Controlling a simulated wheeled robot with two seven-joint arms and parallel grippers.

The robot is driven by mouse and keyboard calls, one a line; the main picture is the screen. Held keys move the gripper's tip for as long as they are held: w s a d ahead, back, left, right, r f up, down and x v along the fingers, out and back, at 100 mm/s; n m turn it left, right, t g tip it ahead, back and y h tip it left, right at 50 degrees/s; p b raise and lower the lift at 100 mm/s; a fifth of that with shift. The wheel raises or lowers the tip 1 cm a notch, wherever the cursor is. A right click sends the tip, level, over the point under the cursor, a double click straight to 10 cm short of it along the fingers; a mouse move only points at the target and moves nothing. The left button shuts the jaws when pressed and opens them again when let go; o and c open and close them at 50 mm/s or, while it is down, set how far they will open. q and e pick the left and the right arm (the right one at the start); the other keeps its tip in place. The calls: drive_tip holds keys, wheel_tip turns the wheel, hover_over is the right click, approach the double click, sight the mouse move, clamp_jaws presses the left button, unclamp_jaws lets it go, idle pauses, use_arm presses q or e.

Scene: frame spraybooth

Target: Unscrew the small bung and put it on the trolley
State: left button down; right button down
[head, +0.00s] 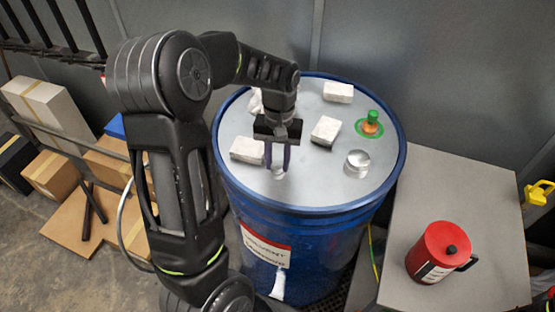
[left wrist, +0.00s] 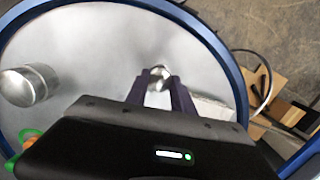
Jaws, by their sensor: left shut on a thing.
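My left gripper (head: 277,163) points down over the near part of the drum's grey lid (head: 320,178). Its fingers are shut on the small bung (left wrist: 159,72), a small silvery round piece seen between the fingertips in the left wrist view. In the head view only a bit of the small bung (head: 278,175) shows under the fingers. I cannot tell whether it is still seated in the lid. A grey flat top (head: 412,205) at the right looks like the trolley; its wheels are not visible. My right gripper is not in view.
A larger silver bung (head: 358,163), several white blocks (head: 326,130) and a green-and-orange fitting (head: 370,123) are on the lid of the blue drum (head: 328,240). A red can (head: 441,252) stands on the grey top, which is clear behind it. Boxes (head: 52,173) are at left.

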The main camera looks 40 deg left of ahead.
use_arm(q)
drive_tip(key=n, duration=0.4)
drive_tip(key=shift+s+n, duration=0.1)
drive_tip(key=shift+n, duration=0.2)
drive_tip(key=shift+n+t+h, duration=0.3)
drive_tip(key=shift+n, duration=0.7)
drive_tip(key=n, duration=0.2)
drive_tip(key=shift+n, duration=0.3)
drive_tip(key=shift+n, duration=0.4)
drive_tip(key=n, duration=0.3)
drive_tip(key=shift+s+n+t, duration=0.1)
drive_tip(key=shift+n+t, duration=0.3)
